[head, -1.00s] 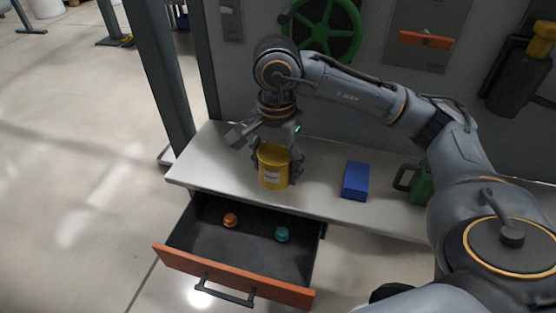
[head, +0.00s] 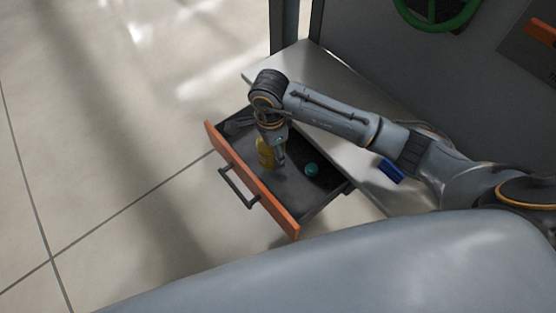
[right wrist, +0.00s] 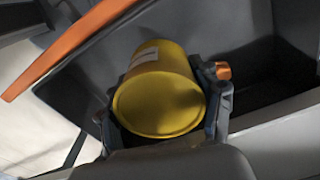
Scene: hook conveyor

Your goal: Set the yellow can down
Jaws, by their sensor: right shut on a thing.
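The yellow can (head: 264,157) is held by my right gripper (head: 271,154), mostly hidden behind it in the head view. In the right wrist view the can (right wrist: 160,103) sits between both fingers, with a pale label on its side. The can is over or inside the open drawer (head: 226,153); I cannot tell whether it touches the drawer floor. My left gripper is not in view.
A teal knob-like object (head: 311,170) lies in the drawer, right of the can. An orange object (right wrist: 223,70) shows beside the right finger. The table (head: 310,65) and a blue box (head: 391,170) are behind the drawer.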

